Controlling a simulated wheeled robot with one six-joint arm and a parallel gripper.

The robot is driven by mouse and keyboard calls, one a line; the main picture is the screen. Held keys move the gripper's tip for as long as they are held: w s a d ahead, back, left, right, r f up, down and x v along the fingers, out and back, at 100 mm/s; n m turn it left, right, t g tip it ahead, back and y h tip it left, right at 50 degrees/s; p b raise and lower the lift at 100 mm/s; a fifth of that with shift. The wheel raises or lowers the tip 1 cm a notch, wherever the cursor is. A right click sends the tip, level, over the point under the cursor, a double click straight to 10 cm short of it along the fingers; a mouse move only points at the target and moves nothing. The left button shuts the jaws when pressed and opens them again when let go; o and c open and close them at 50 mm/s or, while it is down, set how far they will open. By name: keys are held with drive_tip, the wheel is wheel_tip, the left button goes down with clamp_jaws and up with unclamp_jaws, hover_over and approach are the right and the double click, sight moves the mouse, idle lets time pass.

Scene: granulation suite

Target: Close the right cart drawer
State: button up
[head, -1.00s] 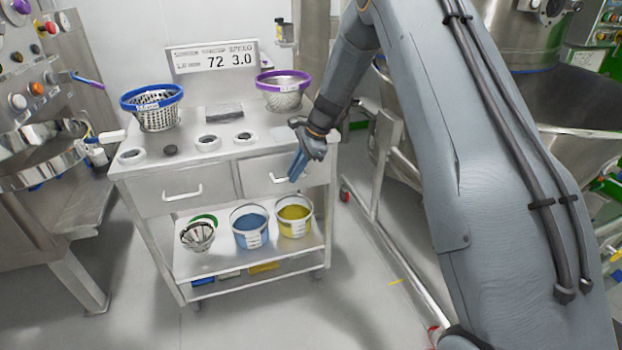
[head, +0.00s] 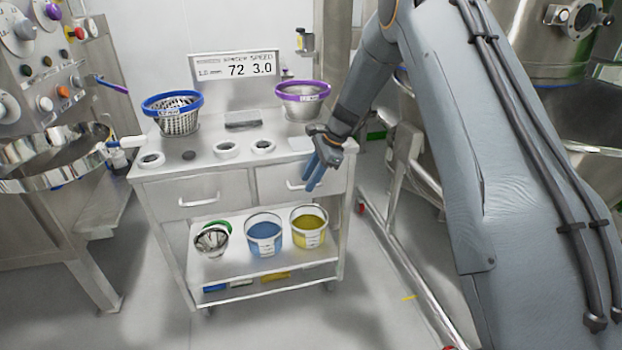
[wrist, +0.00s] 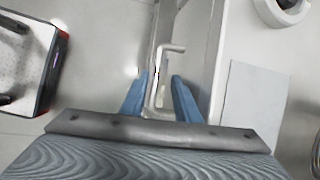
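The right cart drawer (head: 275,180) has a white front and a light bar handle. My gripper (head: 312,172) is at that handle, in front of the drawer. In the wrist view, my gripper's two blue fingers (wrist: 159,88) are apart, with the drawer handle (wrist: 160,72) between them. I cannot tell whether either finger touches it. A grey strip shows between the drawer's front edge (wrist: 168,22) and the cart top, so the drawer looks slightly out. My fingers hide part of its front in the head view.
The cart top (head: 200,168) holds a blue-rimmed basket (head: 175,115), a purple-rimmed basket (head: 303,102) and several white rings. The left drawer (head: 195,200) looks shut. Blue (head: 263,235) and yellow (head: 309,228) tubs stand on the lower shelf. A steel frame (head: 385,225) stands right of the cart.

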drive_tip(key=v, duration=0.7)
drive_tip(key=shift+d+r+b, duration=0.2)
drive_tip(key=shift+r+b, duration=0.15)
drive_tip(key=shift+b, duration=0.05)
drive_tip(key=s+d+r+n+h, duration=0.1)
drive_tip(key=s+d+n, duration=0.2)
drive_tip(key=s, duration=1)
drive_tip(key=s+d+r+n+h+p, duration=0.1)
drive_tip(key=s+d+n+h, duration=0.1)
drive_tip(key=s+n, duration=0.5)
drive_tip(key=s+d+r+n+g+h+p, duration=0.1)
drive_tip(key=s+d+n, duration=0.2)
drive_tip(key=s, duration=1.6)
drive_tip(key=n, duration=0.2)
drive_tip(key=shift+d+r+n+h, duration=0.3)
drive_tip(key=shift+r+h, duration=0.1)
drive_tip(key=shift+s, duration=0.1)
